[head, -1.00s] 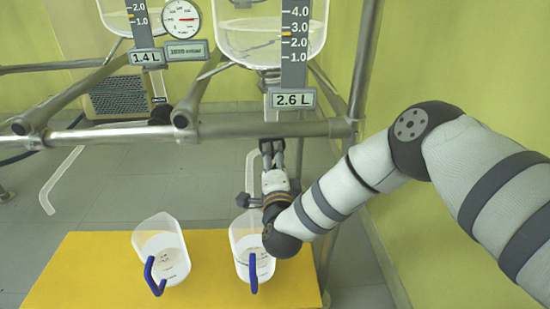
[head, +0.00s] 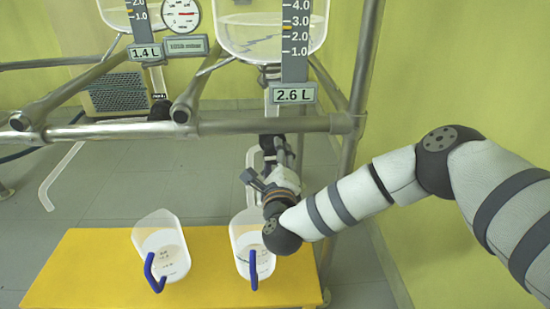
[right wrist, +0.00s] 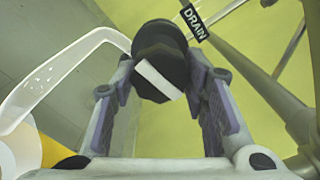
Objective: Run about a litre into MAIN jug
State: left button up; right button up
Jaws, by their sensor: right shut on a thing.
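My right gripper (head: 274,152) has its fingers either side of a black valve knob (right wrist: 160,60) under the right glass vessel (head: 268,38). The knob carries a white bar, tilted in the right wrist view, and a DRAIN tag (right wrist: 194,22) shows behind it. The vessel's display (head: 293,95) reads 2.6 L. A pale outlet tube (right wrist: 55,80) bends down beside the knob. A clear jug with a blue handle (head: 242,245) stands below, partly hidden by my wrist. A similar jug (head: 160,250) stands to its left. I cannot read which is MAIN. My left gripper is out of view.
The jugs stand on a yellow platform (head: 80,270). A steel frame bar (head: 260,126) runs above my gripper, with a post at its right. The left vessel's display (head: 145,53) reads 1.4 L, and its outlet tube (head: 60,178) hangs left of the jugs.

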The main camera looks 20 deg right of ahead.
jog(key=shift+m, duration=0.5)
jog(key=o, duration=1.1)
jog(key=shift+o, duration=0.2)
jog(key=v, duration=1.2)
jog(key=shift+r, duration=0.1)
